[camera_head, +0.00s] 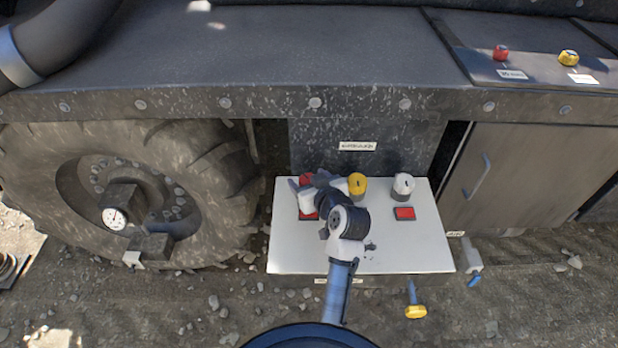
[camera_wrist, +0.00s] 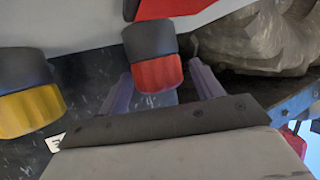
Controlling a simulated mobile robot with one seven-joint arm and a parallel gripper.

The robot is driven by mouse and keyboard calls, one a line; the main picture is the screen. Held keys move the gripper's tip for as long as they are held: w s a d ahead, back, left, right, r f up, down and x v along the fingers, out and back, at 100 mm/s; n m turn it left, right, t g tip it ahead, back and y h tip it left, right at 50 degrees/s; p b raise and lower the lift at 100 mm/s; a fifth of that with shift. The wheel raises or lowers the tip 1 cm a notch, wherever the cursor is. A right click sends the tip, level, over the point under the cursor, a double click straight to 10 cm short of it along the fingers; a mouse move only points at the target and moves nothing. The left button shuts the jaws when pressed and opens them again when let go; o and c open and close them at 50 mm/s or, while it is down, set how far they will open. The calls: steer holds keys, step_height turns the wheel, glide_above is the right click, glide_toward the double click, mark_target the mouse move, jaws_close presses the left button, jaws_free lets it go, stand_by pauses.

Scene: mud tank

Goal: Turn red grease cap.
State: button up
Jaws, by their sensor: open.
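The red grease cap (camera_head: 306,179) stands at the left end of a row on the white panel (camera_head: 385,250), partly hidden by my gripper (camera_head: 307,196) in the head view. In the wrist view the red ribbed cap (camera_wrist: 157,75) sits on a dark base. My gripper is open there, with one purple finger on each side of the cap. I cannot tell whether either finger touches it.
A yellow cap (camera_head: 357,184) and a white cap (camera_head: 403,185) stand to the right. A big tyre (camera_head: 215,190) is left of the panel. Another red knob (camera_head: 501,52) and yellow knob (camera_head: 568,58) are upper right.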

steer(key=c, duration=1)
steer(key=shift+m+h, duration=0.3)
steer(key=shift+h, duration=0.1)
steer(key=m+t+h+p, duration=0.1)
steer(key=m+h+p, duration=0.1)
steer(key=h, duration=0.1)
steer(key=shift+a+r+m, duration=0.1)
steer(key=shift+m, duration=0.3)
steer(key=shift+m+h+p, duration=0.65)
steer(key=shift+m+h, duration=0.55)
steer(key=shift+h, duration=0.3)
